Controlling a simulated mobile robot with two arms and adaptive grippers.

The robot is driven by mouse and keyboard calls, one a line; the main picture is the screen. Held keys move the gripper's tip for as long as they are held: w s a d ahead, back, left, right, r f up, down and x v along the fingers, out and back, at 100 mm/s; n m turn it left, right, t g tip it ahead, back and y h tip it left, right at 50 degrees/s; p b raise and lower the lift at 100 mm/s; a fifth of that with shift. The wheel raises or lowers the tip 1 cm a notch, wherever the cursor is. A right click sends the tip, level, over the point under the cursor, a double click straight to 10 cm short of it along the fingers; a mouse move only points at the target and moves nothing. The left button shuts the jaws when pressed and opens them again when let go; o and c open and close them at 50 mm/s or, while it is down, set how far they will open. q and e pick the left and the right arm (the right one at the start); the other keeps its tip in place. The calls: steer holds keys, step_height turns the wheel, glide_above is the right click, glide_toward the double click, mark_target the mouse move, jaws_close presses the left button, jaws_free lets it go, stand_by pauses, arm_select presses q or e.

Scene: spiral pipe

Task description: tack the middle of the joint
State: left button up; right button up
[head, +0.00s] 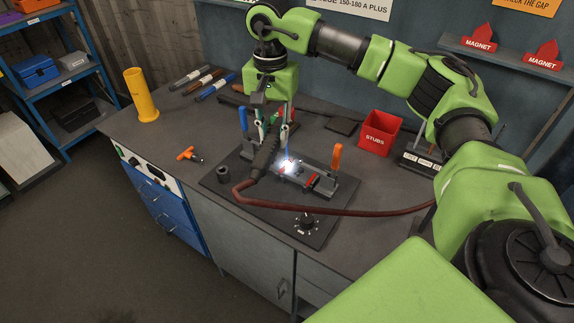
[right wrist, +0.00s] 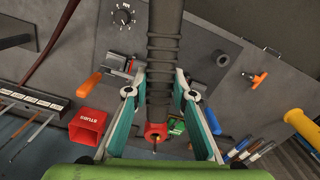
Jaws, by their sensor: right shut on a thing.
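My right gripper (head: 275,128) comes down over the bench and is shut on the black ribbed torch handle (head: 266,158). In the right wrist view the gripper's teal fingers (right wrist: 160,94) lie either side of the handle. The torch reaches down to the fixture (head: 322,183), where a bright white-blue arc glows at the joint (head: 289,167). The glare hides the joint's edges and the torch tip. A toggle clamp with an orange handle (head: 336,157) stands right of the arc, and a blue handle (head: 243,119) stands left. My left gripper is not in view.
A red-brown cable (head: 345,209) runs across the bench from the torch to the right. A red STUBS bin (head: 380,133) stands behind, right of the fixture. A yellow tube (head: 141,95), coloured rods and an orange T-handle (head: 189,154) are at left. A dial (head: 307,222) sits in front.

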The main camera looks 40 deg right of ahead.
stand_by(0.5)
steer(key=shift+r+p, duration=2)
steer(key=shift+r, duration=1.05)
steer(key=shift+r+p, duration=1.1)
steer(key=shift+r, duration=0.45)
steer(key=shift+f, duration=0.1)
